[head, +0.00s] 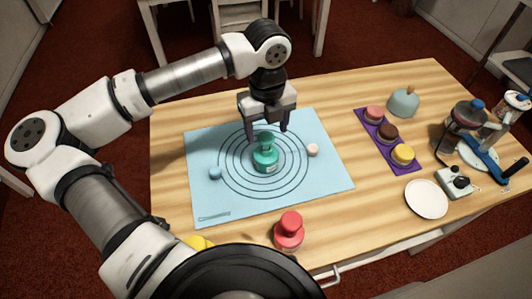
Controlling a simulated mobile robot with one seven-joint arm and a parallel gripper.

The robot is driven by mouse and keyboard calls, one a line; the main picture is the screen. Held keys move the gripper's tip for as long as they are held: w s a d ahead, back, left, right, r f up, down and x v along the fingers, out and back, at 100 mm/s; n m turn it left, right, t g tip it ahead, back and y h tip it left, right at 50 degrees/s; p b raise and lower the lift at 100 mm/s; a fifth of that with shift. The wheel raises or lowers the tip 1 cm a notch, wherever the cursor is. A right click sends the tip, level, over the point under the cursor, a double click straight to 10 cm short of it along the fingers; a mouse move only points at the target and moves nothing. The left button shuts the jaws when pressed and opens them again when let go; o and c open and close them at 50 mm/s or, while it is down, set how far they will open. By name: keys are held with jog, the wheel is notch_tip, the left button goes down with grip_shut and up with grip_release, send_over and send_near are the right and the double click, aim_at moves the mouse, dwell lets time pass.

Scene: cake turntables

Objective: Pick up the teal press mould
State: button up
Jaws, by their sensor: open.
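The teal press mould (266,159) stands upright near the middle of the light blue mat (206,146) with dark concentric rings. My gripper (267,133) points down directly over it, with its two fingers spread apart and the mould's top in line between them. The gripper is open. I cannot tell whether a finger touches the mould. The mould's upper part lies close to the fingertips and its lower body shows clearly.
A blue ball (215,173) and a cream ball (312,150) lie on the mat. A red press mould (289,231) stands at the table's front edge. A purple strip (365,127) with three small cakes, a white plate (426,198) and a teal dome (403,104) are at the right.

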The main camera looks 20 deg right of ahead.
aim_at(266, 137)
jog(key=f, duration=0.1)
jog(key=f+p, duration=0.2)
jog(key=f, duration=0.1)
jog(key=shift+s+a, duration=0.15)
jog(key=shift+s, duration=0.15)
jog(key=shift+f, duration=0.65)
jog(key=c, duration=1.3)
jog(key=shift+o, duration=0.2)
jog(key=shift+r, duration=0.15)
notch_tip(266, 137, up, 20)
jog(key=b, duration=0.3)
jog(key=shift+b, duration=0.3)
